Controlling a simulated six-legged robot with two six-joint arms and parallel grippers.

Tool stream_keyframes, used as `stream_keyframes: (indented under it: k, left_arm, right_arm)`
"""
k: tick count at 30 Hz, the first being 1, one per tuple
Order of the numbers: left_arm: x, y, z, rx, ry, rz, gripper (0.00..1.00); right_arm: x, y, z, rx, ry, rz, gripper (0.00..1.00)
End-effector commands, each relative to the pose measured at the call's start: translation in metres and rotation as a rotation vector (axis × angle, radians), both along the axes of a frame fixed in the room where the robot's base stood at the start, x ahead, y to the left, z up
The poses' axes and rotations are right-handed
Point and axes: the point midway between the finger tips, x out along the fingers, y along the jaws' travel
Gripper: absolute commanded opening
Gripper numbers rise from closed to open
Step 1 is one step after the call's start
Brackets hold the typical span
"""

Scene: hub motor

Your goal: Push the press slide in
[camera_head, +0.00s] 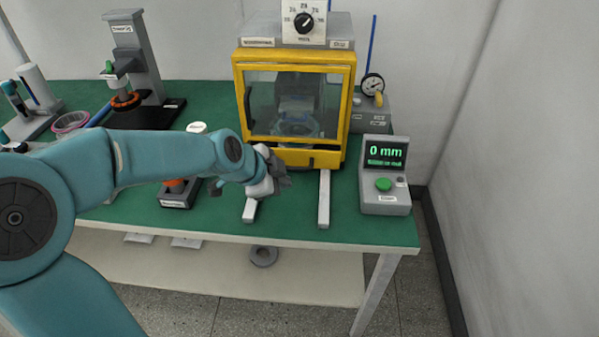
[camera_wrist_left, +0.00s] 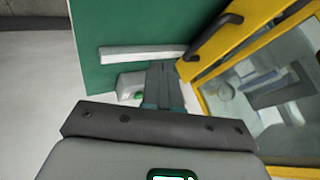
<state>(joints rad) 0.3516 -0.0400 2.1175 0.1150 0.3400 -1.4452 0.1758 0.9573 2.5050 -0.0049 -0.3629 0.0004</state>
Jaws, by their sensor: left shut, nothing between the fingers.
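The press (camera_head: 298,150) is a grey machine with a yellow-framed clear guard; a fixture shows dimly behind the pane. Two pale rails (camera_head: 324,200) stick out from its base toward the table's front edge. A yellow front piece with a dark handle (camera_head: 311,161) sits low between them; I cannot tell how far in the slide is. My left gripper (camera_head: 280,182) is in front of the press's lower left, over the left rail. In the left wrist view my left gripper's fingers (camera_wrist_left: 163,88) are shut and empty beside the yellow frame (camera_wrist_left: 205,60). My right gripper is out of view.
A control box (camera_head: 384,175) with a green button reads 0 mm, right of the press. A dial gauge block (camera_head: 370,110) stands behind it. A black-based stand (camera_head: 135,75) and small parts are at left.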

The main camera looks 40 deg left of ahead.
Motion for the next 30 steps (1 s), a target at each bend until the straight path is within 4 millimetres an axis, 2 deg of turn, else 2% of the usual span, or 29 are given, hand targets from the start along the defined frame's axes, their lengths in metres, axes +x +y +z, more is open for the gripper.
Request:
stream_keyframes:
  k: [9,13,18,30]
  left_arm:
    - [0.046,-0.007,-0.055,-0.002,0.004,-0.003,0.00]
    - [0.065,0.005,-0.048,0.001,0.000,-0.001,0.00]
    - [0.079,0.012,-0.046,0.000,0.001,-0.001,0.00]
    - [0.084,0.014,-0.046,0.001,-0.001,-0.002,0.00]
  right_arm:
    - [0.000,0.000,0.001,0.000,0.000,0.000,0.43]
    - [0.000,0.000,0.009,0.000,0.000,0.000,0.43]
    - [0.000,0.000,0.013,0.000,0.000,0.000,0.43]
    - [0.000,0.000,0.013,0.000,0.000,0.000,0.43]
